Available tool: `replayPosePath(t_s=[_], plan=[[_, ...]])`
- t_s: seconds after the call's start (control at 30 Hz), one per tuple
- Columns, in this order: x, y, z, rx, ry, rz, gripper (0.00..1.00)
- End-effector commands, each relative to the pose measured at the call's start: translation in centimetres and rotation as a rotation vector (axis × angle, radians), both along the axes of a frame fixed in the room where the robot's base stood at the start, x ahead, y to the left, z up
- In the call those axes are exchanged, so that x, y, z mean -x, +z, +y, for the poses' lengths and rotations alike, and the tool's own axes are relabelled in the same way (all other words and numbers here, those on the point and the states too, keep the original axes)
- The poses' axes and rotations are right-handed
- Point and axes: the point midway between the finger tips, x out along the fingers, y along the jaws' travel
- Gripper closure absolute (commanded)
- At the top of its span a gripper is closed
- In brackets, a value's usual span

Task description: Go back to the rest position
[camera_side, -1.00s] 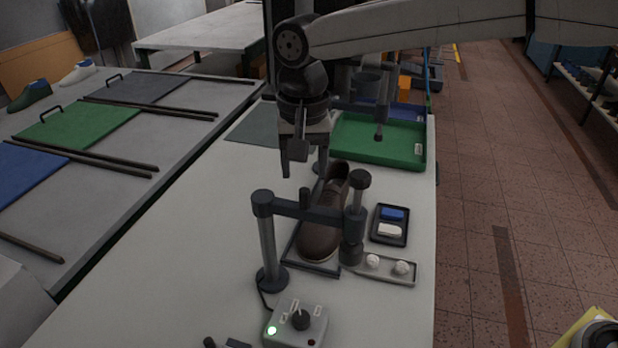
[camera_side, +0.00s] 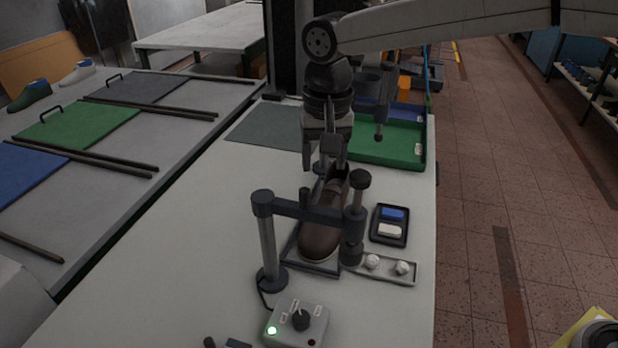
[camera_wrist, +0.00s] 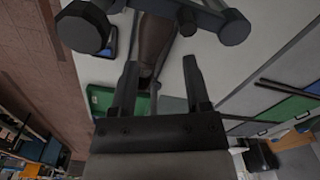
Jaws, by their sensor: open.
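My gripper (camera_side: 322,165) is above the heel end of a brown shoe in the side view, with its jaws apart and nothing between them. In the wrist view my gripper (camera_wrist: 158,75) also shows two separated fingers, with the shoe beyond them. The brown shoe (camera_side: 320,232) lies in a dark frame on the table, toe toward the camera. A dark clamp fixture (camera_side: 308,208) bridges over the shoe. Part of the shoe's heel end is hidden behind my gripper and the fixture.
A green tray (camera_side: 390,158) is behind and to the right. A small black tray (camera_side: 391,240) holds a blue and a white block. A grey tray (camera_side: 405,278) holds white balls. A control box (camera_side: 312,333) with a lit green lamp stands in front. The table's left side is clear.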

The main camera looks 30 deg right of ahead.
Motion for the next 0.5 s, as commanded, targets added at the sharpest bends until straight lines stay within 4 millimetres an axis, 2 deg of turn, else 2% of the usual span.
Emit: replayPosePath(t_s=[0.03,0.27,0.5], plan=[[0.1,-0.6,-1.2,-0.001,0.007,-0.005,0.39],[1.2,-3.9,-6.7,-0.010,0.081,-0.046,0.39],[3.7,-7.3,-12.2,-0.006,0.160,-0.093,0.39]])
